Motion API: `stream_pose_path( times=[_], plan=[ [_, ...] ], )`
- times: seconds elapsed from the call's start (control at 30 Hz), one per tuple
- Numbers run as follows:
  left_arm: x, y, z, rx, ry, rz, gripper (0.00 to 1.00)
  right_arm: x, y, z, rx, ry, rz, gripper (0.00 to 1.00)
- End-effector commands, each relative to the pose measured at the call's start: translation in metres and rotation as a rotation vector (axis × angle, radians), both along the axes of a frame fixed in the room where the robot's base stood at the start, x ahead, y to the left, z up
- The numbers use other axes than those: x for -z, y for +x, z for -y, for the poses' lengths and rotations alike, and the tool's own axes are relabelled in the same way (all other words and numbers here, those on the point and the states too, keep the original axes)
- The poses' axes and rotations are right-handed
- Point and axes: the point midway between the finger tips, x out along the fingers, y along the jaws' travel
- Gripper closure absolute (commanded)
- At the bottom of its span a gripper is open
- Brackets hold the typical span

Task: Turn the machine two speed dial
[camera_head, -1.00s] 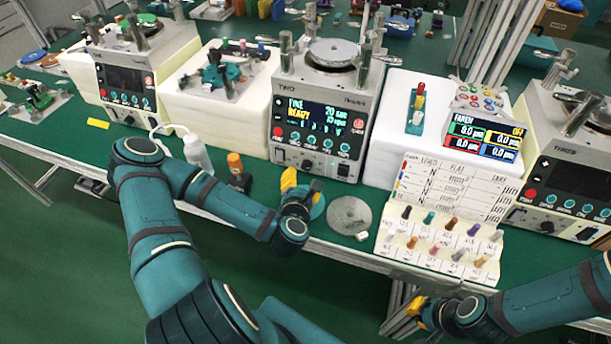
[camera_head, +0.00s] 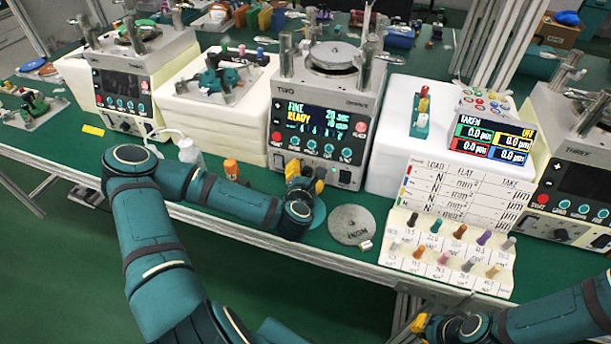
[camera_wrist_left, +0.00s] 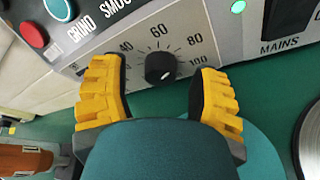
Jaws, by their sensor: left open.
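Machine two (camera_head: 322,112) stands in the middle of the table with a lit display reading "FINE 20 sec, READY". Its black speed dial (camera_wrist_left: 159,68) shows in the left wrist view, with a scale marked 40, 60, 80 and 100 around it. The dial's white pointer mark is on its lower right. My left gripper (camera_head: 304,178) is at the lower front of machine two; in the wrist view its yellow fingers (camera_wrist_left: 158,92) are open, one on each side of the dial, apart from it. In the head view the gripper hides the dial. My right gripper (camera_head: 425,325) is low at the table's front edge, its fingers unclear.
A round metal plate (camera_head: 351,224) lies right of my left gripper. A rack of coloured pegs (camera_head: 449,250) stands further right. An orange-capped bottle (camera_head: 231,169) stands behind my left forearm. A red button (camera_wrist_left: 33,34) and the MAINS switch (camera_wrist_left: 285,18) flank the dial.

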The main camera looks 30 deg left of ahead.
Motion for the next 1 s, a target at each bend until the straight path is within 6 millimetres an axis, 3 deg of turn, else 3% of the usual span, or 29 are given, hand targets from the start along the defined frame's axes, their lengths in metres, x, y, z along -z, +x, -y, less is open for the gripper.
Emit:
stream_pose_path(
  times=[0.07, 0.23, 0.27, 0.47, 0.8, 1.0],
  plan=[
    [-0.0001, -0.0001, 0.0002, 0.000, 0.000, 0.000, 0.39, -0.0001, 0.0000, 0.0000, 0.000, 0.000, 0.000, 1.00],
    [0.0000, -0.0002, 0.0002, 0.000, 0.000, 0.000, 0.93, 0.0000, 0.0000, 0.0000, 0.000, 0.000, 0.000, 1.00],
    [0.0000, -0.0002, 0.0002, 0.000, 0.000, 0.000, 1.00, 0.0000, -0.0001, 0.0000, 0.000, 0.000, 0.000, 1.00],
    [-0.0008, 0.0002, 0.0009, 0.001, 0.023, -0.005, 1.00, -0.0016, -0.0003, 0.0000, 0.000, 0.000, -0.001, 1.00],
    [-0.0002, 0.0003, 0.0013, 0.001, 0.247, -0.058, 1.00, -0.0087, -0.0019, -0.0002, -0.001, 0.001, -0.005, 1.00],
    [0.0001, 0.0001, 0.0007, 0.000, 0.256, -0.059, 1.00, -0.0083, -0.0020, -0.0002, -0.001, 0.001, -0.005, 1.00]
  ],
)
